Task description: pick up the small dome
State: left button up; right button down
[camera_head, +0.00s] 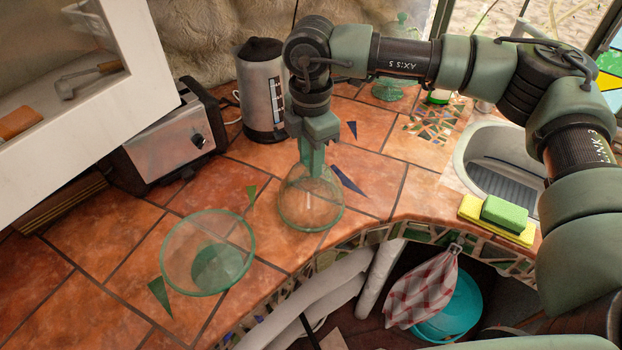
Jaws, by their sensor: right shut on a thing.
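The small dome (311,208) is clear greenish glass, at the middle of the tiled counter. My right gripper (312,166) comes down on it from above and is shut on its narrow top. The fingers hide the top of the dome. Its rim is at or very close to the counter; I cannot tell whether it touches. My left gripper is not in view.
A clear green glass bowl (208,252) stands left of the dome, near the front edge. A kettle (263,92) and a toaster (167,142) stand behind. Sponges (502,216) lie by the sink (492,160) at right. Green glassware (388,90) stands at the back.

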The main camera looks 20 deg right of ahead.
jog(key=shift+s+f, duration=0.2)
jog(key=shift+f, duration=0.05)
dwell(0.4)
